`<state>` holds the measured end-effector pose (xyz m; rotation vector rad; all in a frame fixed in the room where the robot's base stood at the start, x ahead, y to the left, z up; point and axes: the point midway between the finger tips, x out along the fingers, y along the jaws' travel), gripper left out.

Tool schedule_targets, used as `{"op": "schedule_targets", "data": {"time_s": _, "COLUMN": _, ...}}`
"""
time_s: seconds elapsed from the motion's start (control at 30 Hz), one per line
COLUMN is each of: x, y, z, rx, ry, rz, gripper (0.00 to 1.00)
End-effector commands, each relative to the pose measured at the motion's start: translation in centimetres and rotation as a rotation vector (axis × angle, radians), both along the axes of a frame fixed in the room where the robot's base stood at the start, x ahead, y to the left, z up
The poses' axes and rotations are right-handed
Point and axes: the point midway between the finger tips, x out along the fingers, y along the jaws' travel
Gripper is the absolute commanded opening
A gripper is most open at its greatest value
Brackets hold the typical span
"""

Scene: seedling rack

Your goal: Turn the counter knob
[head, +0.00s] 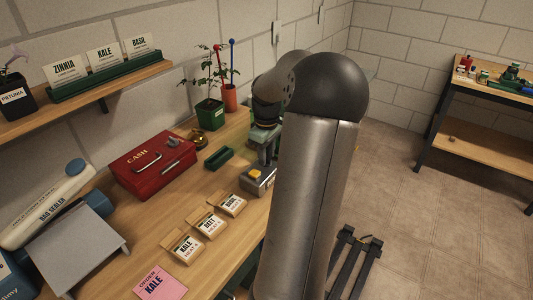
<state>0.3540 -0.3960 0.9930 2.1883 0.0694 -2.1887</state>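A small grey device (256,183) with a yellow top piece stands on the wooden counter (160,214), just left of my upright arm link. It may be the counter, but I cannot make out a knob on it. My arm bends over the bench, and its wrist end points down behind the large link. The area of my gripper (264,148) is just above and behind the grey device, partly hidden by my own arm. The fingers are too small and covered to tell whether they are open or touching anything.
A red cash box (151,163), brass bell (197,139), green tray (219,158) and potted seedling (210,115) stand nearby. Seed packets (209,223) and a pink order card (161,284) lie in front. A second bench (492,94) stands at right beyond open floor.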

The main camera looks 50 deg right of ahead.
Motion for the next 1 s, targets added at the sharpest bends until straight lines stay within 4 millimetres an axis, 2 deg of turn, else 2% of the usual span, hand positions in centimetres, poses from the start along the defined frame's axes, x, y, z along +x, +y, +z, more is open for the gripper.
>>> {"op": "schedule_targets", "data": {"time_s": 0.27, "x": 0.00, "y": 0.01, "z": -0.17, "rx": 0.000, "ry": 0.000, "rz": 0.000, "gripper": 0.32}}
{"op": "schedule_targets", "data": {"time_s": 0.4, "x": 0.00, "y": 0.00, "z": -0.15, "rx": 0.000, "ry": 0.000, "rz": 0.000, "gripper": 0.00}}
{"op": "schedule_targets", "data": {"time_s": 0.77, "x": 0.04, "y": 0.02, "z": -0.15, "rx": 0.000, "ry": 0.000, "rz": -0.027, "gripper": 0.00}}
{"op": "schedule_targets", "data": {"time_s": 1.0, "x": 0.12, "y": 0.06, "z": -0.13, "rx": -0.002, "ry": 0.000, "rz": -0.144, "gripper": 0.00}}
